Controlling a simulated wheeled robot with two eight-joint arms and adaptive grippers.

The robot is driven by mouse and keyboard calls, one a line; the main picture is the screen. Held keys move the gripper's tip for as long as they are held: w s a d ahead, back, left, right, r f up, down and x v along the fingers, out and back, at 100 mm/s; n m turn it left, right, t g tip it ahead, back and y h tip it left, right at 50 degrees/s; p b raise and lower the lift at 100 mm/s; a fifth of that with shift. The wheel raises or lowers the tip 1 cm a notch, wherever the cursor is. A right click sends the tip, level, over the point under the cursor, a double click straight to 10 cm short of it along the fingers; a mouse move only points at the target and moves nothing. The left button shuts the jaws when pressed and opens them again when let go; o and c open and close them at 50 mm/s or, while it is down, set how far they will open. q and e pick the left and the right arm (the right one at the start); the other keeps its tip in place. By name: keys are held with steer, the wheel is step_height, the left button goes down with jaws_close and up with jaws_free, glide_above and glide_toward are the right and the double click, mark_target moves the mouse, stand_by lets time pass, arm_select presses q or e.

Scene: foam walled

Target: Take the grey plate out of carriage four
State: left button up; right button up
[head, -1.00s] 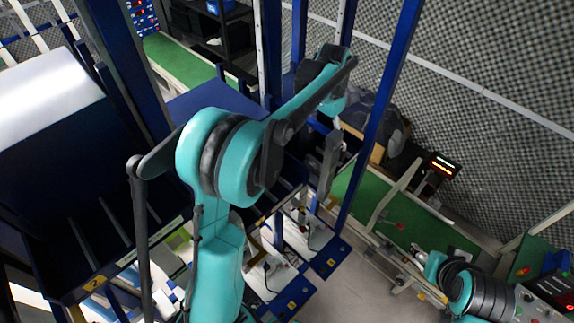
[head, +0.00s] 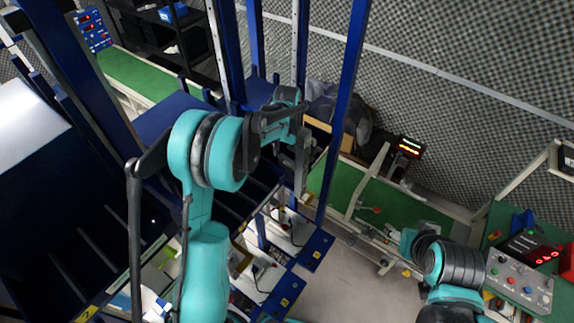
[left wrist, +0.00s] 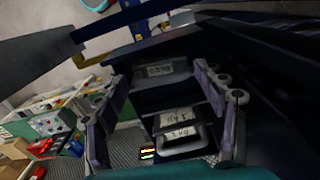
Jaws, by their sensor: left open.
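My left gripper (head: 302,165) points down among the blue posts, beside the dark blue carriages, in the head view. In the left wrist view its two fingers (left wrist: 165,125) stand apart, open. The carriage row (head: 110,235) has yellow number tags; one tag reads 2 (head: 85,314), and the four cannot be made out.
Blue upright posts (head: 343,110) stand close around my left gripper. A green conveyor (head: 395,208) runs to the right of them. A control box (head: 520,280) with buttons and red digits is at the lower right. Grey floor (head: 340,285) is clear between.

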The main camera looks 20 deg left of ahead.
mark_target(287, 164)
arm_select(q)
step_height(287, 164, down, 4)
steer(key=shift+w+f+p, duration=0.1)
steer(key=shift+f+p, duration=0.1)
steer(key=shift+p, duration=0.2)
steer(key=c, duration=1.3)
steer(key=shift+r, duration=0.15)
